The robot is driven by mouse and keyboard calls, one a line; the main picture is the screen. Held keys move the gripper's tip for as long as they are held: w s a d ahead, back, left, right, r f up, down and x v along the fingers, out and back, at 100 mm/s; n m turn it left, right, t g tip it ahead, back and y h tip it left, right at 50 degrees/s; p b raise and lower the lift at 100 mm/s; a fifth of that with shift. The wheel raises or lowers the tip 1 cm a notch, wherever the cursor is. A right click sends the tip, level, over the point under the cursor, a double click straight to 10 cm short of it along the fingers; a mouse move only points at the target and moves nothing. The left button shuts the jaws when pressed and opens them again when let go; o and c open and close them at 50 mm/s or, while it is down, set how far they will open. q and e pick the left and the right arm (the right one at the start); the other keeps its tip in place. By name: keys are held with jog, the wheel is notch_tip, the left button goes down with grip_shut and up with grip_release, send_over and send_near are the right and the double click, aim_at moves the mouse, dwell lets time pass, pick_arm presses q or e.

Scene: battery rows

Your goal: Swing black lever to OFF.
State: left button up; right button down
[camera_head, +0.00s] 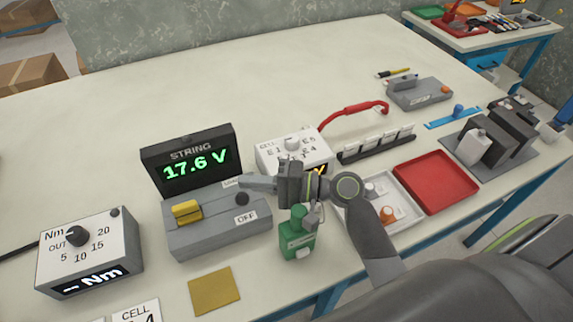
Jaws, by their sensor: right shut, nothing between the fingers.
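The black lever (242,199) shows as a round black knob on the right part of a grey switch box (190,239). It stands between an OFF label (245,217) in front and another label behind that is mostly hidden by my gripper. A yellow handle (187,211) sits on the left part of the box. My right gripper (245,182) is shut and empty, its fingertips just behind the black knob over the box's back right corner. I cannot tell whether they touch the knob. My left gripper is not in view.
A STRING display (191,160) reading 17.6 V stands behind the box. A white dial unit (272,154) is behind my gripper. A torque dial box (88,254) is at left. A red tray (436,182) lies right.

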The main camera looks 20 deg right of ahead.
jog(key=b+v, duration=0.4)
jog(key=v, duration=1.3)
jog(key=shift+d, duration=0.25)
dwell(0.5)
